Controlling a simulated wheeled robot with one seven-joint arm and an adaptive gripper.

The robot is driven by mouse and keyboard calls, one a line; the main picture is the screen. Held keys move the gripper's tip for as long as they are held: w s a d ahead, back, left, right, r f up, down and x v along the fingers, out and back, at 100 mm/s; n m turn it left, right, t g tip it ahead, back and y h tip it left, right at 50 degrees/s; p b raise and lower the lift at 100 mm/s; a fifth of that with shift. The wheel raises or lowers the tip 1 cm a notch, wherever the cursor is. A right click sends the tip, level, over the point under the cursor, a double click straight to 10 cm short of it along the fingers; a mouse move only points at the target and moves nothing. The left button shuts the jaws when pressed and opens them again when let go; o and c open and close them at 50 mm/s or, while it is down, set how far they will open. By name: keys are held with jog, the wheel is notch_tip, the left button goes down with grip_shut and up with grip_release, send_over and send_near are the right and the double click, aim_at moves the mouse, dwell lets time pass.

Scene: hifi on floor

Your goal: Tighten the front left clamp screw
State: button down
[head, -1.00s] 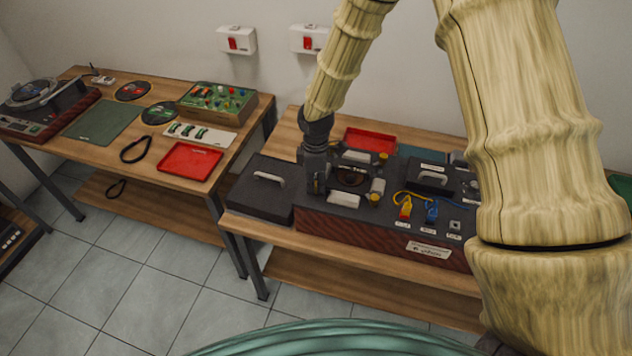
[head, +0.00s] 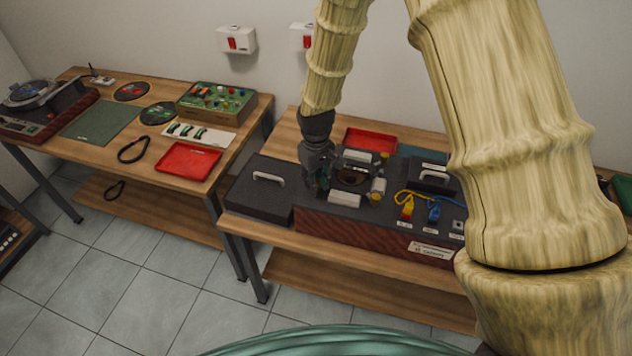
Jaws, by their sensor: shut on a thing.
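My gripper (head: 322,186) points down at the left part of the dark hifi unit (head: 320,222) on the right bench. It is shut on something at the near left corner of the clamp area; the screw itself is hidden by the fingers. Beside it is a round dark opening (head: 352,175) with pale blocks around it. One pale block (head: 344,199) lies in front of the opening, and a pale cylinder with a yellow end (head: 377,189) is at its right. Whether the screw is turned in cannot be told.
A dark lid with a white handle (head: 268,180) lies left of the unit. A red tray (head: 370,140) is behind it. Yellow and blue plugs (head: 420,208) with cables are to the right. The left bench holds a turntable (head: 40,105) and another red tray (head: 188,161).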

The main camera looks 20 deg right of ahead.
jog(key=m, duration=0.5)
jog(key=shift+m, duration=0.3)
jog(key=m, duration=0.4)
jog(key=shift+m, duration=0.4)
jog(key=c, duration=1.3)
grip_release()
jog(key=shift+o, duration=0.2)
jog(key=shift+r, duration=0.1)
notch_tip(320, 180, up, 12)
